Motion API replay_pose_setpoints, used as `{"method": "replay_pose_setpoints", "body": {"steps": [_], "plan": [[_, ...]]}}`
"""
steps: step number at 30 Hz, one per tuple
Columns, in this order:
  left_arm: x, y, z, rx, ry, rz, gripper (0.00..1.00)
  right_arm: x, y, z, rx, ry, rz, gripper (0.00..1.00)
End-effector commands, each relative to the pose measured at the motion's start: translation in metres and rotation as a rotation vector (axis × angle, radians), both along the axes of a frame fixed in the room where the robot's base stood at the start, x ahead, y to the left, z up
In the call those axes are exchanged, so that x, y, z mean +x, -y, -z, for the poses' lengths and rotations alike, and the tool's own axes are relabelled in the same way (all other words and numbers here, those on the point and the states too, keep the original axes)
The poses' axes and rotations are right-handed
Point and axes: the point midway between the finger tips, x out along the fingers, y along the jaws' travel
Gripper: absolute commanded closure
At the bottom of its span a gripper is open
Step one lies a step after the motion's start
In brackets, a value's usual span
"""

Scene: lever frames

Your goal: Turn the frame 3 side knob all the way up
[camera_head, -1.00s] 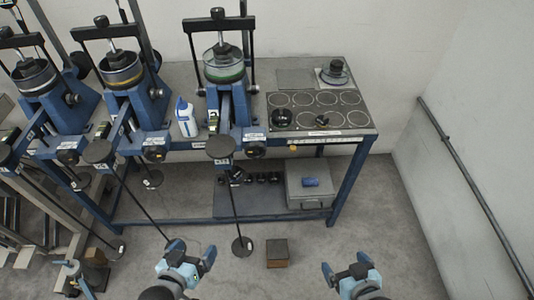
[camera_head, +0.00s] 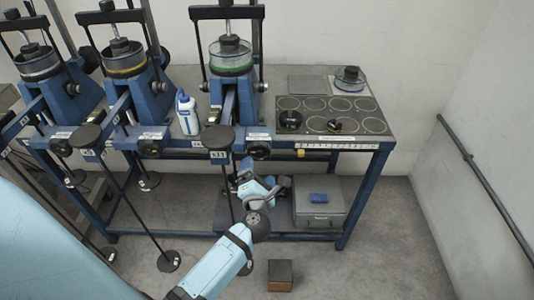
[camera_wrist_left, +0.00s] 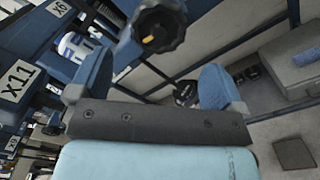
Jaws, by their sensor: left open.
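The rightmost frame (camera_head: 231,55), with a green-ringed cup, stands on the blue bench. A round black knob (camera_head: 259,152) sits on the bench's front edge below it, right of its lever. A smaller dark knob (camera_head: 262,87) is on the right side of the frame's blue body. I cannot tell from a label which is the side knob. My left gripper (camera_head: 264,178) is open and empty, below the front knob and apart from it; it also shows in the left wrist view (camera_wrist_left: 157,72).
Black lever pads on rods, one (camera_head: 217,138) left of my gripper, stand before the bench. A grey case (camera_head: 320,215) with a blue item is on the lower shelf. A white bottle (camera_head: 187,115) stands on the bench. A small brown block (camera_head: 280,275) lies on the floor.

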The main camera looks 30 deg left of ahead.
Motion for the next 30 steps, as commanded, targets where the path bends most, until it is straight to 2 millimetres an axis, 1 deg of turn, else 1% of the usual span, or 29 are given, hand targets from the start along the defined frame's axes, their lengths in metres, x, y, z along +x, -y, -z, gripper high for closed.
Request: {"method": "replay_pose_setpoints", "body": {"steps": [17, 18, 23, 24, 25, 30], "plan": [[0.073, -0.045, 0.0, 0.007, 0.001, 0.001, 0.04, 0.0, 0.003, 0.016, 0.004, -0.013, 0.009, 0.04], [0.076, -0.047, 0.0, 0.005, 0.001, 0.001, 0.07, 0.0, 0.002, 0.015, 0.006, -0.014, 0.01, 0.04], [0.073, -0.045, 0.0, 0.004, -0.002, 0.002, 0.43, 0.0, 0.001, 0.012, 0.008, -0.014, 0.011, 0.04], [0.073, -0.045, 0.0, 0.003, -0.002, 0.003, 0.53, 0.0, 0.001, 0.012, 0.008, -0.013, 0.011, 0.04], [0.073, -0.044, 0.001, 0.002, -0.003, 0.003, 0.56, 0.0, 0.001, 0.012, 0.009, -0.014, 0.011, 0.04], [0.075, -0.045, 0.002, 0.0, -0.003, 0.005, 0.56, 0.0, 0.0, 0.013, 0.01, -0.015, 0.01, 0.04]]}}
